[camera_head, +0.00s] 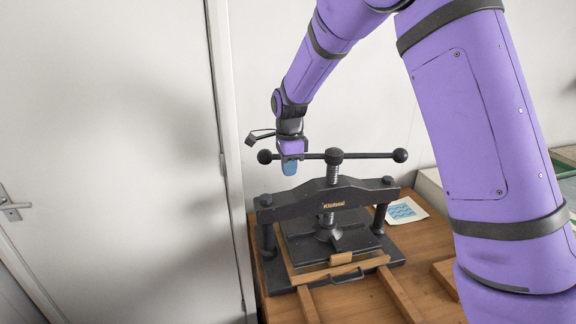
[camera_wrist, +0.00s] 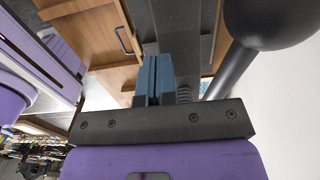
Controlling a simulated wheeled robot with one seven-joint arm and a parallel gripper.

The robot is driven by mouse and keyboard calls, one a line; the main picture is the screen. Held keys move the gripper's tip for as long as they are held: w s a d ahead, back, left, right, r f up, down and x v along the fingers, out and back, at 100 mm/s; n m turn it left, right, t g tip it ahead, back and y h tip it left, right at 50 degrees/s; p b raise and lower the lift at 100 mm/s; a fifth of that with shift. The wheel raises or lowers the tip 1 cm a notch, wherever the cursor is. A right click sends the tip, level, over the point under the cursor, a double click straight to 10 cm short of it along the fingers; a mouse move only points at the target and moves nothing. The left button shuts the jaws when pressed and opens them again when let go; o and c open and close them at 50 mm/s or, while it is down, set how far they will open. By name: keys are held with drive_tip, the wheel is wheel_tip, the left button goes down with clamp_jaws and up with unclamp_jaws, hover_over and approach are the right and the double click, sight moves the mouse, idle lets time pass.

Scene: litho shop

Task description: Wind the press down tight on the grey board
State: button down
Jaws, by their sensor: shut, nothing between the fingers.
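The black press (camera_head: 315,201) stands on a wooden table, with a crossbeam over two posts. Its horizontal handle bar (camera_head: 370,155) has a ball at each end and a hub on top of the upright screw. The screw's foot meets a dark plate (camera_head: 350,241) below the beam. I cannot tell a separate grey board from the plate and bed. My gripper (camera_head: 289,167) points down at the left part of the bar, near the left ball (camera_head: 265,157). Its blue fingers (camera_wrist: 154,72) are shut and empty, with the bar and a ball (camera_wrist: 270,20) beside them at right.
A wooden strip with a black pull handle (camera_head: 346,275) fronts the press bed. Wooden rails (camera_head: 395,295) run toward me on the table. A blue patterned print (camera_head: 403,210) lies right of the press. A white door (camera_head: 110,150) is at left, and a wall is close behind.

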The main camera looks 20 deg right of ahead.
wheel_tip(320, 180, up, 9)
idle(0.6)
idle(1.7)
